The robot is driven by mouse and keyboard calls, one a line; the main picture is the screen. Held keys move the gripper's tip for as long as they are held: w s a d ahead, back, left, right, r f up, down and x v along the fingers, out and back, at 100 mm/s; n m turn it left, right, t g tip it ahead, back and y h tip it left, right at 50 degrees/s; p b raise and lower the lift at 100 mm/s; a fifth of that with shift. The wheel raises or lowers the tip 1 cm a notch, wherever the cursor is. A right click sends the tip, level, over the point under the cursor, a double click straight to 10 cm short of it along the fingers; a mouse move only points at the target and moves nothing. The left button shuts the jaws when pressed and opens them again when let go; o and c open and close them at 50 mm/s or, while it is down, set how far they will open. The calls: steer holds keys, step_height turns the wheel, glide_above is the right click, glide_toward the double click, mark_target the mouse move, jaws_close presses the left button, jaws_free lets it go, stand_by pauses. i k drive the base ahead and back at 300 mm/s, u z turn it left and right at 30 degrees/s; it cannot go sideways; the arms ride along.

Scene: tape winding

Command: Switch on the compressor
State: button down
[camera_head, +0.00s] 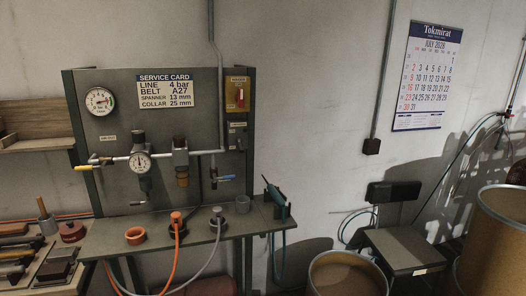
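A grey-green service panel (215,115) stands against the wall. At its upper right is a small yellow switch plate (237,93) with a red mark and a label too small to read. Below it sits a dark grey box (238,136) with a lever or plug on it. A dark red rounded body (212,287), possibly the compressor tank, shows partly under the bench at the bottom edge; most of it is hidden. Whether the switch is on or off cannot be told. My gripper is not in view.
The panel carries two gauges (100,101) (140,162), a pipe with valves and a service card (166,90). Hoses hang from the bench shelf (160,240). A soldering-like green tool (275,198) sits at its right end.

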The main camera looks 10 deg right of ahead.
mark_target(240, 146)
steer(key=u, duration=0.2)
steer(key=i, duration=1.3)
steer(key=u, duration=0.55)
